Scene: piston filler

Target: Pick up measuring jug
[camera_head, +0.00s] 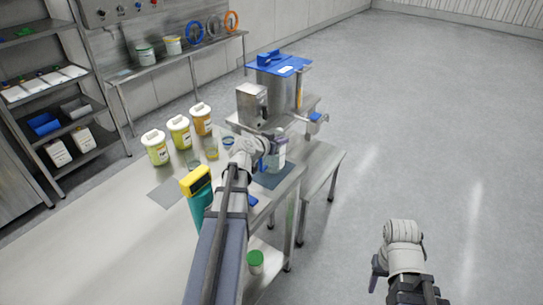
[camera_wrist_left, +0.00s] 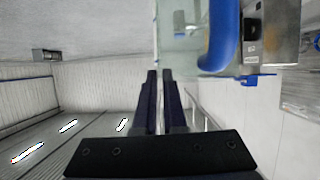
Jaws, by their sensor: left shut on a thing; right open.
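The measuring jug (camera_head: 279,156) is clear and stands beside the piston filler in the head view, partly hidden by my left wrist. In the left wrist view the clear jug (camera_wrist_left: 178,28) and its thick blue handle (camera_wrist_left: 222,40) lie just past the fingertips. My left gripper (camera_head: 266,152) is at the jug; its two dark fingers (camera_wrist_left: 160,74) are close together, shut on the jug. The exact contact is hard to see. My right gripper (camera_head: 410,287) is open and empty over the floor, well right of the table.
The steel piston filler (camera_head: 252,104) with a blue lid (camera_head: 280,64) stands behind the jug. Several yellow-labelled tubs (camera_head: 179,130) stand at the table's back left. A yellow and teal device (camera_head: 196,188) is left of my left arm. The floor at right is clear.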

